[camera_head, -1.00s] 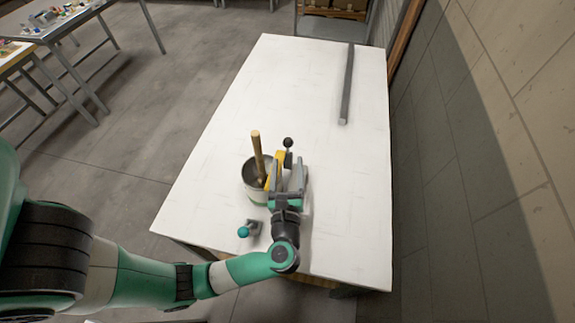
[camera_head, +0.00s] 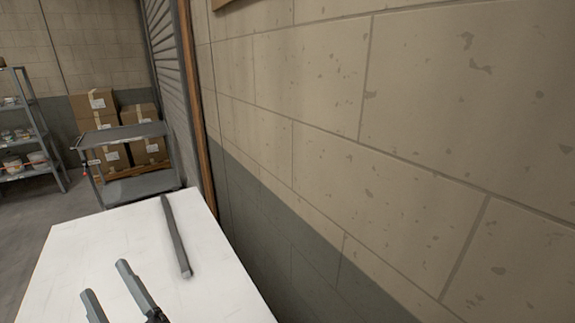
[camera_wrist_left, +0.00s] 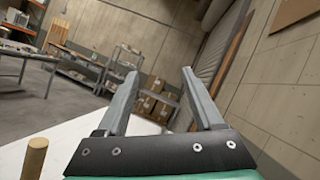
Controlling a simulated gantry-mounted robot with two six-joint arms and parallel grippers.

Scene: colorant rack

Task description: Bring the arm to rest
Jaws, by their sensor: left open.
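My left gripper (camera_head: 107,282) shows at the lower left of the head view, above the white table. Its two grey fingers stand apart with nothing between them. In the left wrist view the same open fingers (camera_wrist_left: 158,90) point out toward the room. A wooden handle (camera_wrist_left: 34,158) shows at the lower left of the left wrist view, beside the gripper and apart from it. What the handle stands in is out of view. My right gripper is in neither view.
The white table (camera_head: 120,250) carries a long grey bar (camera_head: 176,237). A block wall (camera_head: 400,130) runs close along the right. A grey cart (camera_head: 125,135) with boxes and a shelf rack (camera_head: 25,130) stand beyond. The floor on the left is free.

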